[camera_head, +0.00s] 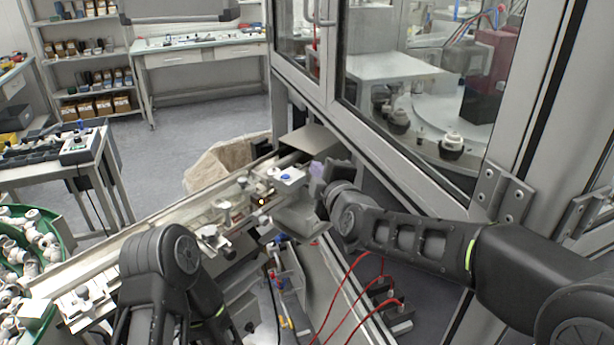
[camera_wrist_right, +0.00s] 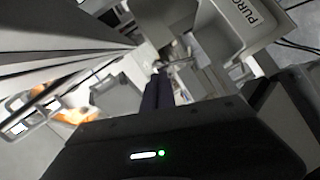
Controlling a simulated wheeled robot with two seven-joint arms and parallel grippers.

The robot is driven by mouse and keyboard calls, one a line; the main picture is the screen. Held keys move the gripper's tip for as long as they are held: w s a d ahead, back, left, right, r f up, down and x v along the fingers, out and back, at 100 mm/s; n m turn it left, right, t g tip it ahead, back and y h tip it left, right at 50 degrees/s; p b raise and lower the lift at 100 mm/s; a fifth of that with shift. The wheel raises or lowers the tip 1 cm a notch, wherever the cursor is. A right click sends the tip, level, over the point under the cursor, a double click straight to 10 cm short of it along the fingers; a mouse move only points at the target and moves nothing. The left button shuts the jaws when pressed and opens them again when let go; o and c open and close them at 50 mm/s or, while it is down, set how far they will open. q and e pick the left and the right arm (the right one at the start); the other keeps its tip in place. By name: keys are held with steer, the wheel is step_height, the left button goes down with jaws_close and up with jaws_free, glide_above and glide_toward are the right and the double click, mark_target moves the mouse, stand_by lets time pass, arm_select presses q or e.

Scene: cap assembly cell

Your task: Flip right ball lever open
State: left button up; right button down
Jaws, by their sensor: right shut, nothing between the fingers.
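The linear rail (camera_head: 150,242) runs diagonally across the head view, with several metal fixtures along it. A small dark round knob (camera_head: 262,201) shows on the middle fixtures; I cannot tell whether it is the right ball lever or how it stands. My right gripper (camera_head: 317,172) is at the rail's far right end, beside a white block with a blue top (camera_head: 288,176). Its purplish fingers are together and empty, and also show in the right wrist view (camera_wrist_right: 158,92). My left arm enters at the bottom left; its gripper is out of view.
The glazed machine frame (camera_head: 420,175) stands close on the right. Red tubes (camera_head: 345,290) hang below the rail. A green bowl of white parts (camera_head: 28,245) is at far left. A grey bin marked with letters (camera_wrist_right: 235,30) is in the right wrist view.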

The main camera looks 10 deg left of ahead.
steer(key=shift+w+d+m+g, duration=0.25)
steer(key=shift+w+d, duration=0.1)
steer(key=shift+w, duration=0.25)
steer(key=shift+w+d+m+g, duration=0.15)
steer(key=shift+w+d+m, duration=0.15)
steer(key=shift+w, duration=0.3)
steer(key=shift+d, duration=0.1)
steer(key=shift+s+b, duration=0.1)
steer(key=shift+b, duration=0.2)
steer(key=f+v, duration=0.2)
steer(key=v, duration=1.4)
steer(key=shift+s+d+f+p, duration=0.2)
steer(key=shift+s+f+p, duration=0.2)
steer(key=shift+s, duration=0.15)
